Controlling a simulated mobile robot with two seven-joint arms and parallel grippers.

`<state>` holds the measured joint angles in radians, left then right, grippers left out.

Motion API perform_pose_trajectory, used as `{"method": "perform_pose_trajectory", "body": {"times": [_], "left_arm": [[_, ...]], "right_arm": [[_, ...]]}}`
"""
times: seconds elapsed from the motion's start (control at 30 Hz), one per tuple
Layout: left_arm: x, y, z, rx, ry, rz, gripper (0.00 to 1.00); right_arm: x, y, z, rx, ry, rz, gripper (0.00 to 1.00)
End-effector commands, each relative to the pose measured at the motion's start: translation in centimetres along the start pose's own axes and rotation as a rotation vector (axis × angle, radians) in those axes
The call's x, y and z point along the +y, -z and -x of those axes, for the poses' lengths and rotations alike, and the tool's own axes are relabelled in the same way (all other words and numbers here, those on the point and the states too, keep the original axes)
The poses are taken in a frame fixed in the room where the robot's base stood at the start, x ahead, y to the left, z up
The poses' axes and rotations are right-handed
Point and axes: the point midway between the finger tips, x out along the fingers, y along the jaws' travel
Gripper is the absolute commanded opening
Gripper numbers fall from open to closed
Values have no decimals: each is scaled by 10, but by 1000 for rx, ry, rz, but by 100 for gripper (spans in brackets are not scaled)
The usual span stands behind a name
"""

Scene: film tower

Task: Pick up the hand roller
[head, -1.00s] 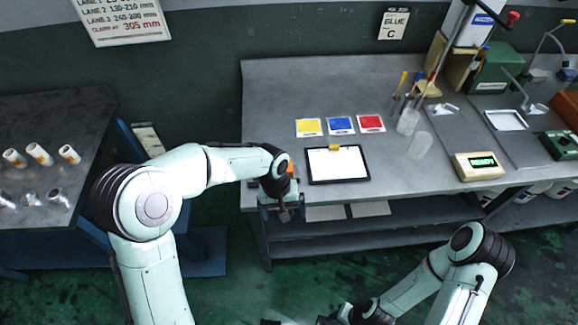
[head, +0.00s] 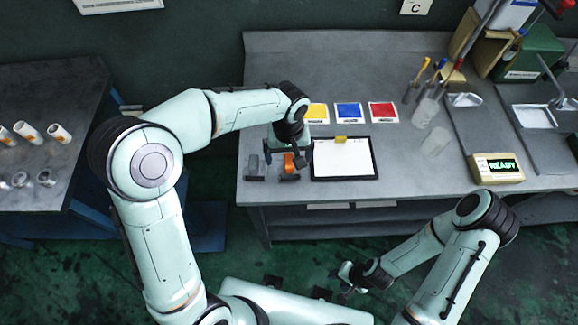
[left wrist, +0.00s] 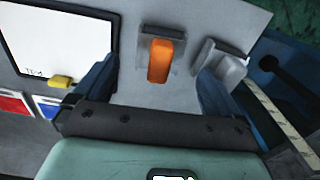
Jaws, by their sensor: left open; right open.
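The hand roller, as I take it, is the piece with an orange handle (head: 291,163) and a grey end, lying near the front edge of the grey bench (head: 400,165). My left gripper (head: 289,152) is open and points down over it. In the left wrist view the orange handle (left wrist: 160,62) lies between the two spread fingers, not gripped. I cannot tell how far above it the fingertips are. My right gripper (head: 348,279) is open and empty, low in front of the bench.
A grey block-like piece (head: 255,168) sits just left of the roller, close to a left finger. A black-framed white board (head: 343,157) with a yellow clip lies to the right. Yellow, blue (head: 349,112) and red cards lie behind. A READY display box (head: 496,167) stands further right.

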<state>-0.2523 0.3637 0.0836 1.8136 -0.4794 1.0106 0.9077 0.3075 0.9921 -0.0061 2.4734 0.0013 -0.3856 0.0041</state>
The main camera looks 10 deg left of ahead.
Motion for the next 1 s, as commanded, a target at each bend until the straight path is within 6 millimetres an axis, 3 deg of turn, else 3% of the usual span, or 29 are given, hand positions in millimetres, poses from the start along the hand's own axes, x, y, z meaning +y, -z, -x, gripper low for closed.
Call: {"method": "perform_pose_trajectory", "body": {"times": [0.17, 0.43, 0.73, 0.93, 1.0], "left_arm": [[0, 0, -13, -2, 2, 1, 98], [0, -2, -51, -2, 1, 0, 98], [0, -1, -56, 1, -1, 0, 98], [0, -1, -56, 1, -1, 0, 33], [1, -1, -55, 1, -1, 0, 33]], "right_arm": [[0, 0, 0, 1, 0, 0, 43], [-1, 1, 2, 2, 1, 1, 43], [-1, 1, 2, 2, 1, 1, 43], [-1, 1, 2, 2, 1, 1, 43], [-1, 1, 2, 2, 1, 1, 43]]}}
